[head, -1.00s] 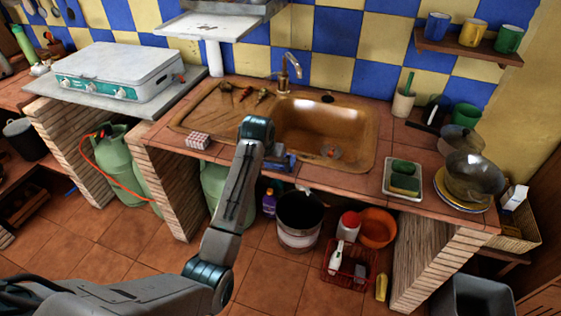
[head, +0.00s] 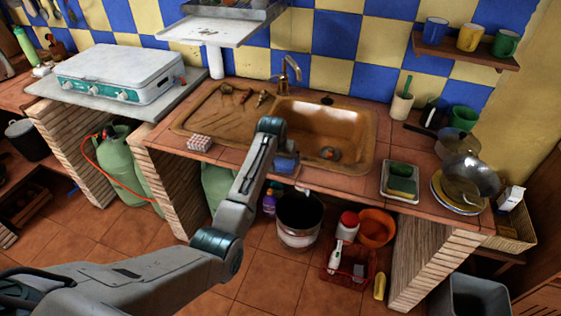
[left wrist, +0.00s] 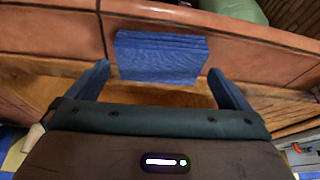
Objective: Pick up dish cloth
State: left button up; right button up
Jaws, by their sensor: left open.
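The dish cloth (left wrist: 160,57) is blue and folded. In the head view the cloth (head: 287,163) shows as a small blue patch at the sink's front rim, partly hidden by my left arm, which also hides most of the gripper. My right gripper is not in view.
The brown sink (head: 350,125) lies behind the cloth. A bucket (head: 299,218) stands on the floor below.

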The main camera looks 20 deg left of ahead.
pick_arm(q)
jog(key=shift+x, duration=1.3)
jog(key=shift+c, duration=0.2)
jog(key=c, duration=0.7)
jog(key=shift+o, duration=0.2)
jog(key=shift+r, duration=0.15)
jog(key=shift+r+b, duration=0.35)
jog(key=shift+r, duration=0.2)
jog(key=shift+b+v, duration=0.6)
jog(key=shift+v, duration=0.45)
jog(key=s+d+r+b, duration=0.1)
jog(key=s+d, duration=0.1)
jog(key=s, duration=0.5)
jog(key=s+d+r+b, duration=0.1)
jog(key=s+d+b, duration=0.1)
jog(key=s, duration=0.5)
jog(key=shift+s+d, duration=0.3)
